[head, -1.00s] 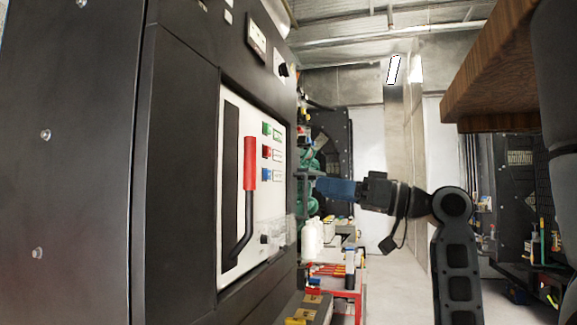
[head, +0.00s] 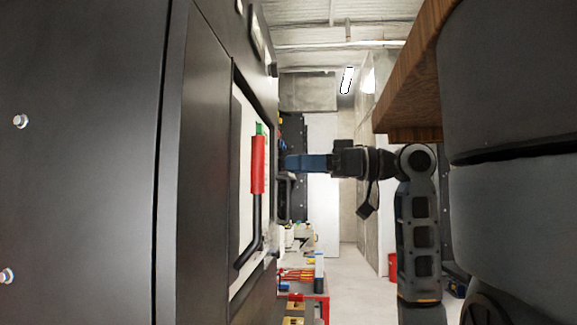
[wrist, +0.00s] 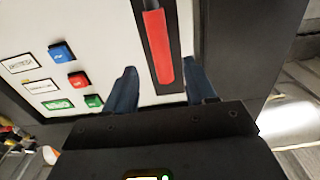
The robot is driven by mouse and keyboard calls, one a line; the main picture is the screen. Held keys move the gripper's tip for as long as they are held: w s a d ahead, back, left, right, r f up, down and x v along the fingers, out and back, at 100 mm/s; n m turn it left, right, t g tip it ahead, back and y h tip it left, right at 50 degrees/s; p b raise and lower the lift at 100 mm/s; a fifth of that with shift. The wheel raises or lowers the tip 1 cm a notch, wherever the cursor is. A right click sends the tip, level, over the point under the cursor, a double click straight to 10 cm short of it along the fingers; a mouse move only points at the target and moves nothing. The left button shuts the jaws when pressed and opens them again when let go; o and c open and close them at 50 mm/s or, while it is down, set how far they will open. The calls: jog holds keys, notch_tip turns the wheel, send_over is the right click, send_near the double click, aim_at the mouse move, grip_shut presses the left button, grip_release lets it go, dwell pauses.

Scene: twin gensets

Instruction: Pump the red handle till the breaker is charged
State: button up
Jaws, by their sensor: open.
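The red handle (head: 257,165) is the grip of a black lever on the white breaker panel (head: 246,120), set in the dark cabinet at left. In the head view the grip stands upright, with the black rod bending down and left below it. In the wrist view the red handle (wrist: 158,47) lies ahead, between the lines of the two blue fingers. My gripper (wrist: 163,88) is open and empty, its fingers on either side of the handle's end. In the head view my gripper (head: 290,163) is just right of the panel. I cannot tell whether it touches.
Blue, red and green buttons (wrist: 78,79) sit beside the handle on the panel. A red cart (head: 322,303) with tools stands low beyond the cabinet. A wooden board (head: 410,80) hangs over the right side. The floor (head: 352,285) between is clear.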

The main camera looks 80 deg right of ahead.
aim_at(258, 183)
jog(key=w, duration=0.8)
jog(key=shift+w+a, duration=0.2)
jog(key=shift+a, duration=0.15)
jog(key=shift+c, duration=0.3)
grip_shut()
jog(key=s+d+f+b, duration=0.1)
jog(key=s+f+b, duration=0.7)
jog(key=s+f, duration=0.3)
jog(key=s, duration=0.3)
jog(key=shift+s+b, duration=0.2)
jog(key=shift+b, duration=0.1)
